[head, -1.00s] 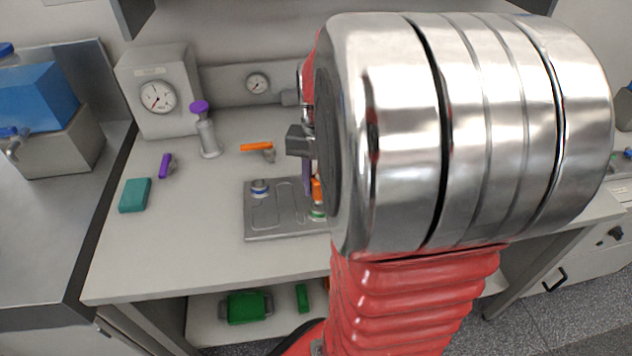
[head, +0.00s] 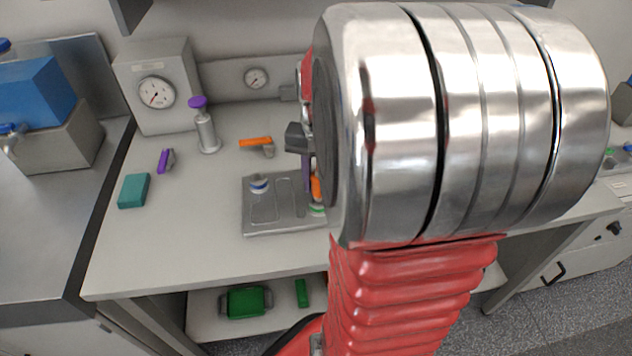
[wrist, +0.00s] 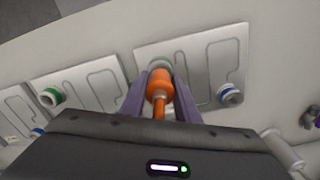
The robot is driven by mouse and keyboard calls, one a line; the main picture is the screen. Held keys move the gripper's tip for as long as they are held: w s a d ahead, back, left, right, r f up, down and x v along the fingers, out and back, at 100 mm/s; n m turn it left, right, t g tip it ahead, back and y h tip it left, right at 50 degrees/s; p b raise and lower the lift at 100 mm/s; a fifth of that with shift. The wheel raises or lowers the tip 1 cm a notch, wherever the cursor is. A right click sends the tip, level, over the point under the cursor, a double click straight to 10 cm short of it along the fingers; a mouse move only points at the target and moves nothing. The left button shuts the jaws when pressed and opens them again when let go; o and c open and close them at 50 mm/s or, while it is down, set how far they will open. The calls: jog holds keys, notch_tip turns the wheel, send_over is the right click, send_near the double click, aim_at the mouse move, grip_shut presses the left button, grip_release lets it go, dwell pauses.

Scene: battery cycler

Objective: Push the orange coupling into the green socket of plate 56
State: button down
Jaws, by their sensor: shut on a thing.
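The orange coupling (wrist: 160,88) is between the purple fingers of my gripper (wrist: 160,78) in the wrist view. In the head view the coupling (head: 316,186) stands directly above the green-ringed socket (head: 317,209); I cannot tell how far it sits in it. The grey plate (head: 262,229) lies on the bench, with a blue-ringed socket (head: 259,184) at its left. In the wrist view the plate (wrist: 205,55) is behind the coupling, which mostly hides the socket (wrist: 158,63). No plate number is readable. My arm covers the plate's right side in the head view.
An orange-handled valve (head: 256,143), a purple-capped cylinder (head: 207,133), a purple-handled piece (head: 165,160) and a teal block (head: 134,190) are on the bench. A gauge box (head: 158,92) stands behind. The wrist view shows another plate (wrist: 85,85) with a green socket (wrist: 52,96).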

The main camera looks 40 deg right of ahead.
jog(key=shift+f, duration=1.45)
dwell(0.9)
jog(key=c, duration=1.3)
grip_release()
jog(key=shift+o, duration=0.7)
jog(key=shift+o, duration=1.4)
notch_tip(320, 180, up, 14)
jog(key=shift+f, duration=0.1)
